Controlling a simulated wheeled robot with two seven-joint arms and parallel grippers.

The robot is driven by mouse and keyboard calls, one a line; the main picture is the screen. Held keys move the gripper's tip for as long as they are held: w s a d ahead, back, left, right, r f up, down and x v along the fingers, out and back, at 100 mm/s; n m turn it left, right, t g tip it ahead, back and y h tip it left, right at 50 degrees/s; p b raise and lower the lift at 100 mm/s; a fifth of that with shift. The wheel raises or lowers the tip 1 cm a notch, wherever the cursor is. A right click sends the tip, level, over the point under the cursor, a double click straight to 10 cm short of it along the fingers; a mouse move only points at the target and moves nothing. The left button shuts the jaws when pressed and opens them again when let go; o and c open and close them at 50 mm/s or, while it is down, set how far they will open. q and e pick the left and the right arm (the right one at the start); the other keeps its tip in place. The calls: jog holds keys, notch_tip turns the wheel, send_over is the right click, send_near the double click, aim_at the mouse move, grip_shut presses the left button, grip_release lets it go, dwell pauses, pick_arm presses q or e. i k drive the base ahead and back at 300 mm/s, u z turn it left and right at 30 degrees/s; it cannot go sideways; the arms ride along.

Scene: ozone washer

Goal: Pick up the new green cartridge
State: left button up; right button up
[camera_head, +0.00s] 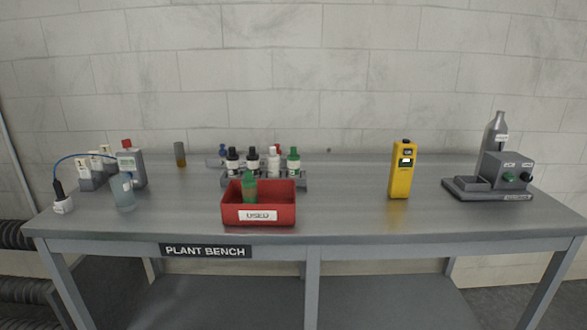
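A green item (249,187), possibly a cartridge, stands upright in the red bin (259,215) labelled USED at the front middle of the bench. A small green round part (508,177) sits on the front of the grey device (506,168) at the right, beside a black one. It is too small to tell whether it is a cartridge or a knob. A bottle with a green cap (294,161) stands in the rack behind the bin. I cannot tell which green thing is the new cartridge. Neither of my grippers is in view.
The rack (232,183) holds several capped bottles. A yellow handheld meter (402,170) stands right of the bin. At the left are a grey box with a red top (130,167), a clear beaker (123,193) and a cabled probe (62,204). The bench (345,205) is clear between bin and meter.

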aim_at(292, 159)
jog(key=k, duration=0.4)
jog(key=u, duration=1.3)
jog(key=i, duration=0.9)
jog(key=z, duration=0.6)
jog(key=i, duration=0.5)
jog(key=z, duration=0.65)
